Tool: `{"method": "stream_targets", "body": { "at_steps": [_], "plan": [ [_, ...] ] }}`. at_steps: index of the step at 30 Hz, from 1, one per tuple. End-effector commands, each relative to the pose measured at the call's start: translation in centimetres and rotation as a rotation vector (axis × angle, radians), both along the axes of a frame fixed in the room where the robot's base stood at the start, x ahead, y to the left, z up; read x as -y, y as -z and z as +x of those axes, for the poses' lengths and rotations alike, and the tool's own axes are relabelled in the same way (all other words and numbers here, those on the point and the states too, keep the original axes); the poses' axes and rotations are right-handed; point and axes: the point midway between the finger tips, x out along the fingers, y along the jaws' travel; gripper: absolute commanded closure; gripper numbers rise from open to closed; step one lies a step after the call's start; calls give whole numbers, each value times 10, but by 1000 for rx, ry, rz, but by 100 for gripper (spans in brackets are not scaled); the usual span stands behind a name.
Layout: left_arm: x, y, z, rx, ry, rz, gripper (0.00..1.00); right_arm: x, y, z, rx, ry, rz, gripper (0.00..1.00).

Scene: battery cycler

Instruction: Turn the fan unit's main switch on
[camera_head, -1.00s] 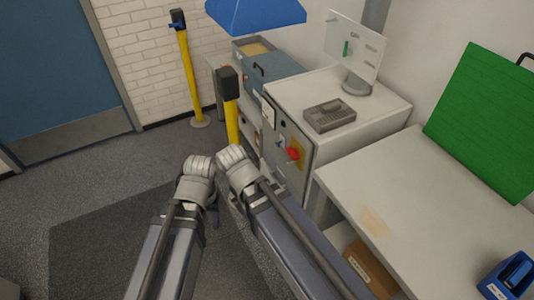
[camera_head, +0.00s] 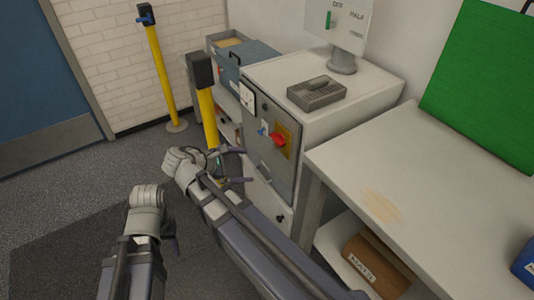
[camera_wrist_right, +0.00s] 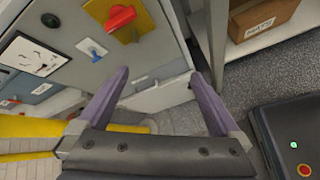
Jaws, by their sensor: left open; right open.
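A red rotary switch handle (camera_head: 279,140) sits on a yellow plate (camera_head: 285,153) on the grey front panel (camera_head: 258,155) of a white cabinet. The handle also shows at the top of the right wrist view (camera_wrist_right: 121,16), lying at a slant.
A yellow post with a black head (camera_head: 202,75) stands just left of the cabinet. A white worktable (camera_head: 420,170) is at the right, with a cardboard box (camera_head: 373,265) below it.

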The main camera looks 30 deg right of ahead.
Motion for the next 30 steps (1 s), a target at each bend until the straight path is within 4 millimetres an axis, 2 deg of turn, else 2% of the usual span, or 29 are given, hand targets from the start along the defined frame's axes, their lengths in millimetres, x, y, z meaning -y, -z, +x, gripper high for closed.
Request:
{"method": "stream_targets", "body": {
  "at_steps": [1, 3, 9, 12, 17, 24, 30],
  "plan": [
    [0, 35, 0, 0, 0, 0, 50, 10, 23, 11, -44, -28, -76, 0],
    [0, 58, 0, 0, 0, 0, 50, 24, 25, 20, -118, -69, -192, 0],
    [0, 108, 0, 0, 0, 0, 50, 50, 21, 40, -333, -124, -470, 0],
    [0, 123, 0, 0, 0, 0, 50, 56, 16, 45, -417, -130, -564, 0],
    [0, 133, 0, 0, 0, 0, 50, 59, 9, 49, -495, -128, -644, 0],
    [0, 133, 0, 0, 0, 0, 50, 63, 4, 49, -513, -125, -662, 0],
    [0, 133, 0, 0, 0, 0, 50, 88, 5, 50, -512, -122, -659, 0]
  ]
}}
